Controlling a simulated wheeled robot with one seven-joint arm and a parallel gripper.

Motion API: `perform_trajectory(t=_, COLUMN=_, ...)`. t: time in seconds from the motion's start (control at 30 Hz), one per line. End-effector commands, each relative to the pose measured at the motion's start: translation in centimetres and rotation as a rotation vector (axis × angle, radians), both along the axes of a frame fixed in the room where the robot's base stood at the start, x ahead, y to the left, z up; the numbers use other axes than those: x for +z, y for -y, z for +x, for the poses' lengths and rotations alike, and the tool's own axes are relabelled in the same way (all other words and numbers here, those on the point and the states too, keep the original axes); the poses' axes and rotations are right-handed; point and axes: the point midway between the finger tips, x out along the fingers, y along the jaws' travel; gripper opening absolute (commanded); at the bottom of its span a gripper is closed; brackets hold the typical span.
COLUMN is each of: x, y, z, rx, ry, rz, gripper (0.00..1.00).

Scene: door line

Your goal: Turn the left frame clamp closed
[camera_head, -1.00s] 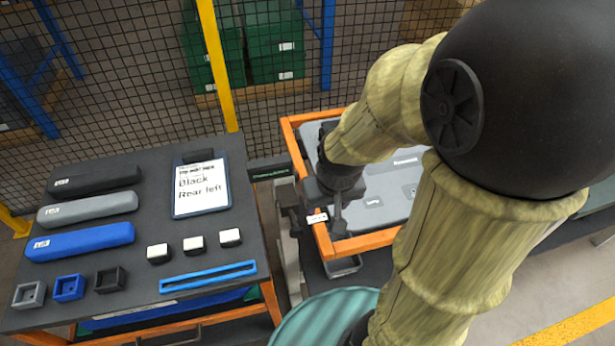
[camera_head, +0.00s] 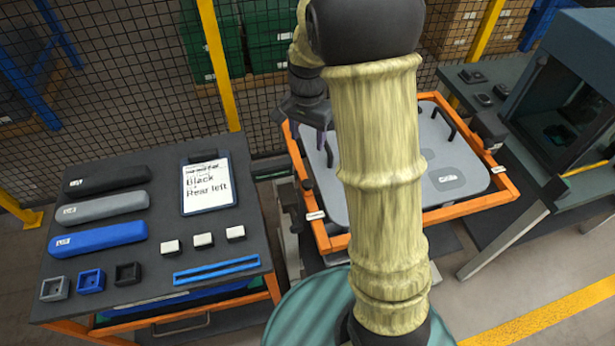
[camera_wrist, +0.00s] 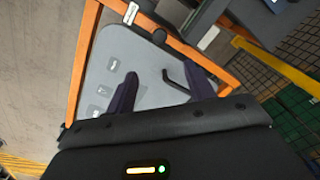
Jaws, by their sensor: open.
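The grey door panel (camera_head: 450,150) lies in an orange frame (camera_head: 470,208). The left frame clamp (camera_head: 309,190) is a small dark part on the frame's left rail, beside a white label. My gripper (camera_head: 318,138) is above the back left part of the frame, apart from the clamp. My arm hides the middle of the panel.
A right clamp (camera_head: 488,126) sits on the far rail side. A dark table (camera_head: 120,245) with handles, small boxes and a sign stands left. A dark cabinet (camera_head: 560,100) stands right. Black handles (camera_head: 447,122) rise from the panel. A mesh fence is behind.

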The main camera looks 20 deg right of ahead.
Motion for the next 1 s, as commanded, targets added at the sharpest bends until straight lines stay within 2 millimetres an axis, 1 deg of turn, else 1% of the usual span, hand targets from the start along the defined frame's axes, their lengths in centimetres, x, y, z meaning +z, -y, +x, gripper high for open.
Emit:
perform_trajectory(t=0.17, x=-0.9, y=0.0, z=-0.1, rx=0.000, ry=-0.003, rz=0.000, gripper=0.53)
perform_trajectory(t=0.27, x=-2.1, y=0.0, z=-0.1, rx=0.000, ry=-0.004, rz=0.000, gripper=0.53)
perform_trajectory(t=0.6, x=-7.8, y=0.0, z=-0.1, rx=0.001, ry=-0.006, rz=0.000, gripper=0.53)
perform_trajectory(t=1.0, x=-13.9, y=0.0, z=-0.1, rx=0.000, ry=-0.004, rz=0.000, gripper=0.53)
